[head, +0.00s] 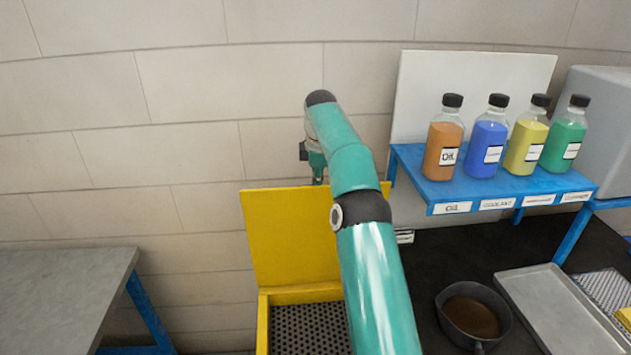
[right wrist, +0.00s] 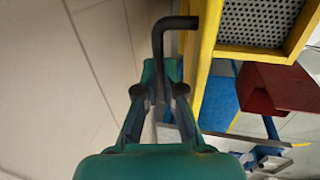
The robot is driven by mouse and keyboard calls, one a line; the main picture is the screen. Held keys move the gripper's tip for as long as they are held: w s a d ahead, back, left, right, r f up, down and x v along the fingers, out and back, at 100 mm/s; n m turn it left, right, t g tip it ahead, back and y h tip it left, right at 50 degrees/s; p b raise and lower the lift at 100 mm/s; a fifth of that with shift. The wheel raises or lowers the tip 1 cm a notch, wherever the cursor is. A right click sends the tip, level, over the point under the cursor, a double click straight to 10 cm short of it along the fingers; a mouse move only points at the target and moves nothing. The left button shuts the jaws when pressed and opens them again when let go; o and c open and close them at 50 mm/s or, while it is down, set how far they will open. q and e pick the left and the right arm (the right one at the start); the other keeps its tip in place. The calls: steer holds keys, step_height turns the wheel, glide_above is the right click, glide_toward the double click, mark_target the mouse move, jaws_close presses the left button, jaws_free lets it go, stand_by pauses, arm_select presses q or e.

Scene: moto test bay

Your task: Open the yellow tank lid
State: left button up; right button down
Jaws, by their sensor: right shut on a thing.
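The yellow tank lid (head: 285,230) stands raised, about upright, at the back of the yellow tank (head: 263,325). The tank's top is open and shows a dark perforated grate (head: 305,325). My right arm reaches across the lid's right part and hides some of it. My right gripper (head: 318,170) is at the lid's top edge. In the right wrist view my right gripper (right wrist: 160,75) is shut on the bent black lid handle (right wrist: 162,35), which joins the lid's yellow edge (right wrist: 208,50). My left gripper is not in view.
A blue shelf (head: 440,188) with several bottles stands right of the arm. Below it, a dark bench holds a round pan (head: 473,312) and a metal tray (head: 555,305). A grey table (head: 65,285) is at left. The wall is close behind the lid.

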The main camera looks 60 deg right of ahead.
step_height(320, 180, down, 2)
steer(key=shift+s+a+f, duration=0.1)
steer(key=shift+a+f, duration=0.05)
steer(key=shift+f, duration=0.05)
steer(key=c, duration=1.4)
jaws_free()
steer(key=shift+f, duration=0.1)
steer(key=shift+c, duration=0.2)
steer(key=shift+o, duration=1.2)
steer(key=shift+w+d+f, duration=0.25)
steer(key=shift+w+d, duration=0.1)
steer(key=shift+d, duration=0.15)
steer(key=shift+w+d, duration=0.1)
steer(key=shift+w, duration=0.05)
steer(key=shift+a+r, duration=0.25)
steer(key=shift+r, duration=0.05)
steer(key=shift+s+a+r, duration=0.1)
steer(key=shift+s+r, duration=0.1)
steer(key=shift+s, duration=0.15)
steer(key=shift+d+f, duration=0.15)
steer(key=shift+d, duration=0.05)
